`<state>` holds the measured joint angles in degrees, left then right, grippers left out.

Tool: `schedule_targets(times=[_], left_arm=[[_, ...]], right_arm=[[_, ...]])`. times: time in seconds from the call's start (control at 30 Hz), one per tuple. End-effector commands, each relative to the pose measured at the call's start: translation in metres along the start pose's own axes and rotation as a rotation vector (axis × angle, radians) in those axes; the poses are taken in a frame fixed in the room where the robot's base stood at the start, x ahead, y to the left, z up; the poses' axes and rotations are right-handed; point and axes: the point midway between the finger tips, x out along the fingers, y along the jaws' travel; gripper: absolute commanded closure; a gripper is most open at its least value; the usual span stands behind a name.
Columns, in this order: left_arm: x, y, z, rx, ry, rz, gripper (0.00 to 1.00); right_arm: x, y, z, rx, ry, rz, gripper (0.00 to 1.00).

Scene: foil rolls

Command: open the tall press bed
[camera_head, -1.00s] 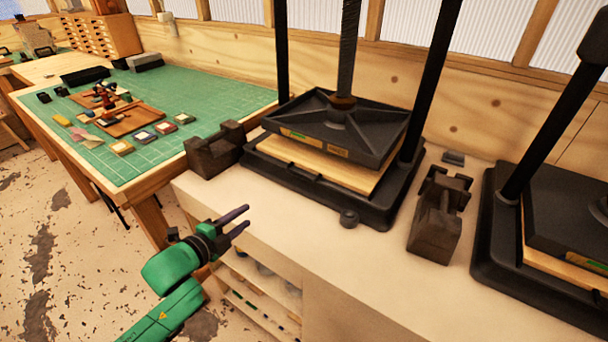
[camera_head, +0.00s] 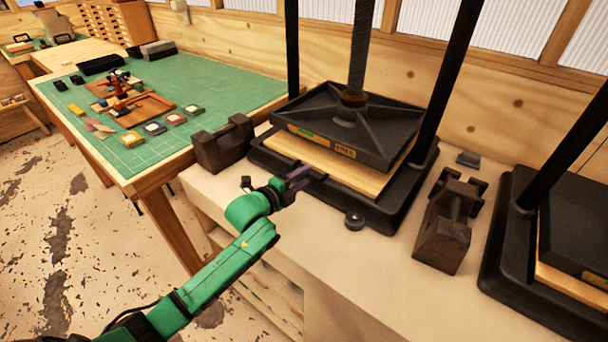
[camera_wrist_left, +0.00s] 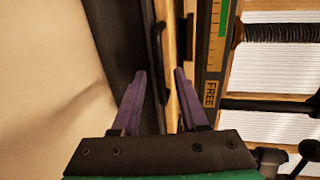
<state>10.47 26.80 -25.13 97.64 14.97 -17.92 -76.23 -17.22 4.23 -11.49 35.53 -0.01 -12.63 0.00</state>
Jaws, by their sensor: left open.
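A black press (camera_head: 410,190) stands on the pale bench in the middle of the head view, with a screw, two posts and a dark ribbed platen (camera_head: 350,122). A wooden bed board (camera_head: 350,173) lies under the platen. My left gripper (camera_head: 303,177) is open and empty at the front edge of the press base. In the left wrist view its purple fingers (camera_wrist_left: 160,74) point at the press front, where a dark handle (camera_wrist_left: 160,45) runs near the wooden edge. Whether the fingers touch it I cannot tell. A label reading FREE (camera_wrist_left: 210,93) and a green gauge strip show beside it.
Dark metal weights stand on both sides of the press, one at left (camera_head: 222,148) and one at right (camera_head: 445,230). A second press (camera_head: 500,270) is at right. A green cutting mat (camera_head: 210,85) with small items covers the left table.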

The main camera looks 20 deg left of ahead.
Motion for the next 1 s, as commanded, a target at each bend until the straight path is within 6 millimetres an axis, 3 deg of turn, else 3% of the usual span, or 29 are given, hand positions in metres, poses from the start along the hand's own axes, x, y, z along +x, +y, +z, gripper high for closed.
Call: schedule_targets(times=[0.27, 0.3, 0.4, 0.43, 1.0], left_arm=[[0.0061, 0.0004, -0.0004, -0.001, 0.001, 0.000, 0.56], [0.0060, 0.0003, -0.0004, -0.001, 0.001, 0.000, 0.60], [0.0058, 0.0003, -0.0003, -0.001, 0.001, 0.000, 0.98], [0.0058, 0.0003, -0.0003, -0.001, 0.001, 0.000, 1.00], [0.0055, 0.0007, 0.0000, -0.001, 0.000, 0.001, 1.00]], right_arm=[[-0.0005, 0.0009, -0.0003, -0.001, 0.000, 0.001, 1.00], [-0.0005, 0.0015, -0.0002, -0.002, 0.000, 0.002, 1.00], [-0.0007, 0.0030, 0.0000, -0.003, 0.000, 0.004, 1.00], [-0.0007, 0.0034, 0.0000, -0.003, 0.000, 0.005, 1.00], [-0.0009, 0.0058, 0.0003, -0.002, 0.000, 0.008, 1.00]])
